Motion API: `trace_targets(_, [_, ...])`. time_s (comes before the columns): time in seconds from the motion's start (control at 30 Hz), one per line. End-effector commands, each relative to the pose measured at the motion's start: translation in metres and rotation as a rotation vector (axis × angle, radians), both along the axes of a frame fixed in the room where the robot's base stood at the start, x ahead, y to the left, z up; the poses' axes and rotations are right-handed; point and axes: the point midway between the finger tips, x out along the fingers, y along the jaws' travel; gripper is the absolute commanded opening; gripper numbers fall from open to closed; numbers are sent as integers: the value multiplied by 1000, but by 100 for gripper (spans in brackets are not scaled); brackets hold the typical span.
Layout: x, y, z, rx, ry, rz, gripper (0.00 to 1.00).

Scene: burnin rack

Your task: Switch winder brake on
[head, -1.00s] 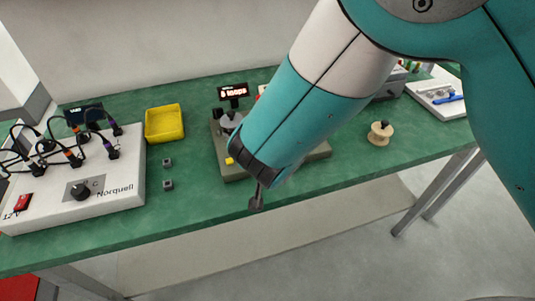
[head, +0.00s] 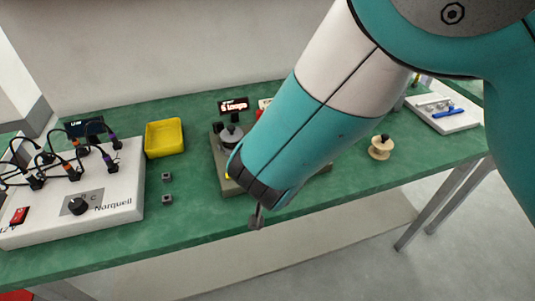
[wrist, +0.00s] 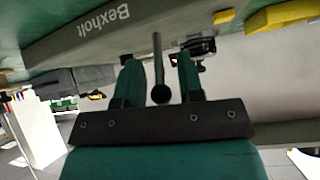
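The winder (head: 222,180) is a grey-green machine on the green bench in the head view, largely hidden behind my arm. In the wrist view its body (wrist: 70,42) carries the label "Bexholt". A dark rod with a ball end (wrist: 160,94), apparently a lever of the winder, lies between my gripper's fingers in the wrist view. Whether it is the brake I cannot tell. My gripper (wrist: 156,60) is open, with a gap showing on both sides of the rod. In the head view my gripper (head: 257,222) is low at the bench's front edge, its fingers barely visible.
A small display (head: 233,105) stands behind the winder. A yellow tray (head: 164,138), two small grey blocks and a white Norquell box (head: 105,190) with cables are on the left. A spool (head: 381,147) and a white tray (head: 445,122) are on the right.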

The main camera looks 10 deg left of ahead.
Motion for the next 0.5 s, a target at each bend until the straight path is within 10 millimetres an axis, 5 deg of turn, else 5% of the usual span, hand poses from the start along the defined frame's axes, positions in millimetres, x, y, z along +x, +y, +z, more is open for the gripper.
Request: trace_targets(0.5, [-89,-27,83,4,-1,6,35])
